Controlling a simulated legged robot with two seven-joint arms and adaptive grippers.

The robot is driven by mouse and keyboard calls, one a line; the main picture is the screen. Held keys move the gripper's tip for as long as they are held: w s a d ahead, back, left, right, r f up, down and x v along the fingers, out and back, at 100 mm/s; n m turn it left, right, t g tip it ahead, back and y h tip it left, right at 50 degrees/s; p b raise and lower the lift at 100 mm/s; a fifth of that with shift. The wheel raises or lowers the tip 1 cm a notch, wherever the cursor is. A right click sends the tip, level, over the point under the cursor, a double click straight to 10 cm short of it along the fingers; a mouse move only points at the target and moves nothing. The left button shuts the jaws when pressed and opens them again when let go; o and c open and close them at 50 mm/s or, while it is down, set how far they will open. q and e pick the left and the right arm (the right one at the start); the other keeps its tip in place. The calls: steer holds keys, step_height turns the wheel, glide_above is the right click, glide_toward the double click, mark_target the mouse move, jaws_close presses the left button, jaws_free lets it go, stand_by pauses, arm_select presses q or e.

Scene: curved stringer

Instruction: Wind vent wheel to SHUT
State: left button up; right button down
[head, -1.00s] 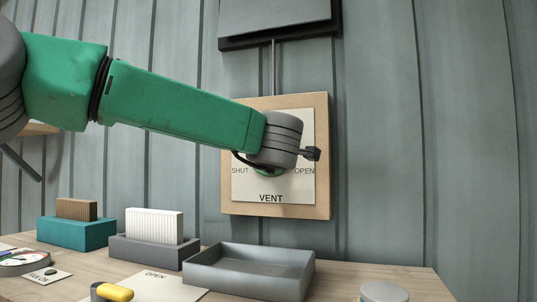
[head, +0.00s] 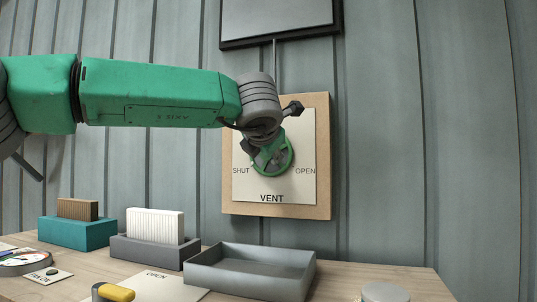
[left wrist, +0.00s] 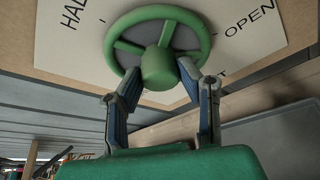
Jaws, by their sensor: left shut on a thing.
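The green vent wheel (head: 289,163) sits on a white plate (head: 306,135) on a wooden board, with SHUT printed at left, OPEN at right and VENT below. My left gripper (head: 262,152) reaches it from the upper left, fingers at the wheel. In the left wrist view the wheel (left wrist: 197,30) fills the top, and the two fingers of my left gripper (left wrist: 160,78) lie on either side of its hub, shut on the wheel. A grey flap (head: 277,18) in a black frame is above, joined by a thin rod (head: 274,55). My right gripper is not in view.
The bench below holds an open grey tray (head: 250,272), a grey holder (head: 150,251) with a white ribbed block, a teal holder (head: 75,232) with a brown block, a yellow-handled item (head: 116,293) and a round grey lid (head: 385,292). The wall at right is clear.

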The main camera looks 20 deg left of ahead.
arm_select(q)
steer(key=shift+f+n, duration=0.4)
steer(key=shift+f, duration=0.15)
steer(key=o, duration=1.1)
steer(key=shift+o, duration=0.2)
steer(key=shift+w+r, duration=0.1)
steer(key=shift+r, duration=0.1)
steer(key=v, duration=1.1)
steer(key=shift+s+r, duration=0.2)
steer(key=shift+s, duration=0.1)
steer(key=shift+a, duration=0.1)
